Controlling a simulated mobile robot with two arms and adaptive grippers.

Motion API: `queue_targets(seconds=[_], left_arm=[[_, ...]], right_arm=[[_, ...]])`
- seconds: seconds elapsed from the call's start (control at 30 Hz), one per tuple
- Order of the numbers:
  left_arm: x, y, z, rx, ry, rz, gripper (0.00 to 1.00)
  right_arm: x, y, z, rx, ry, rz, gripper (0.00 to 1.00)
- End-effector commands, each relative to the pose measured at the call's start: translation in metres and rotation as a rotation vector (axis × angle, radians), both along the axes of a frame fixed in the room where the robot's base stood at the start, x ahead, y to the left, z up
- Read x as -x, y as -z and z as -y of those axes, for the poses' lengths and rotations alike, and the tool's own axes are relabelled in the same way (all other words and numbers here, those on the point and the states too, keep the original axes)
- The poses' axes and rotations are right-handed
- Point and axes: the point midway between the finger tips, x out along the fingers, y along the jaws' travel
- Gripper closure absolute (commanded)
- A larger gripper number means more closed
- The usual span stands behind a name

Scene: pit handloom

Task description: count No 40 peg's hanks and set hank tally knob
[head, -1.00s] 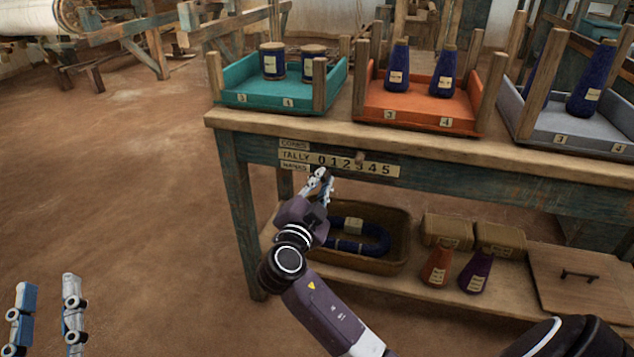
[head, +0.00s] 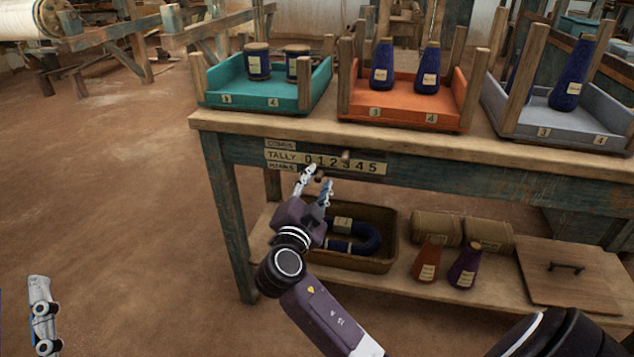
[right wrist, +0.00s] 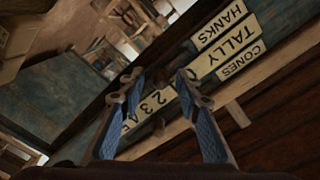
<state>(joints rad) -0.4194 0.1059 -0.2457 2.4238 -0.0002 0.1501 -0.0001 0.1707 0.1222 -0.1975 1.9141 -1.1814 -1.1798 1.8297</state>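The tally plate (head: 340,163), marked CONES, TALLY and HANKS with digits 0 to 5, is on the table's front rail. A small knob (head: 346,155) sits at its upper edge. My right gripper (head: 318,177) is open just below the plate, its fingers around a small dark knob (head: 319,175). In the right wrist view this dark knob (right wrist: 158,126) shows between the open fingers; contact cannot be told. A wooden peg (right wrist: 237,113) stands out beside the plate there. My left gripper (head: 42,315) is low at the left, fingers apart, partly cut off. No No 40 peg is identifiable.
Teal (head: 210,98), orange (head: 390,114) and grey (head: 560,133) trays with dark blue cones or spools stand on the table (head: 450,150). A bin (head: 385,263) with a blue hank, bundles, two cones and a handled board (head: 565,285) lie below. Floor at left is clear.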

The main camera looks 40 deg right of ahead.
Motion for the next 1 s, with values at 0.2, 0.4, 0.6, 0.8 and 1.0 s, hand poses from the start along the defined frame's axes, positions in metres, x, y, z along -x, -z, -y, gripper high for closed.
queue_targets(seconds=[0.2,0.4,0.6,0.8,1.0], left_arm=[[0.000,0.000,0.000,0.000,0.000,0.000,0.69],[0.000,0.000,0.000,0.000,0.000,0.000,0.69],[0.000,0.000,0.000,0.000,0.000,0.000,0.69],[0.000,0.000,0.000,0.000,0.000,0.000,0.69],[0.000,0.000,0.000,0.000,0.000,0.000,0.69]], right_arm=[[0.012,0.001,-0.016,-0.003,-0.003,-0.001,0.69],[0.040,0.002,-0.048,-0.005,-0.001,-0.003,0.69],[0.065,0.001,-0.076,-0.004,-0.001,-0.001,0.69],[0.076,0.000,-0.090,0.000,0.001,-0.001,0.69],[0.078,0.000,-0.092,-0.001,0.001,0.000,0.69]])
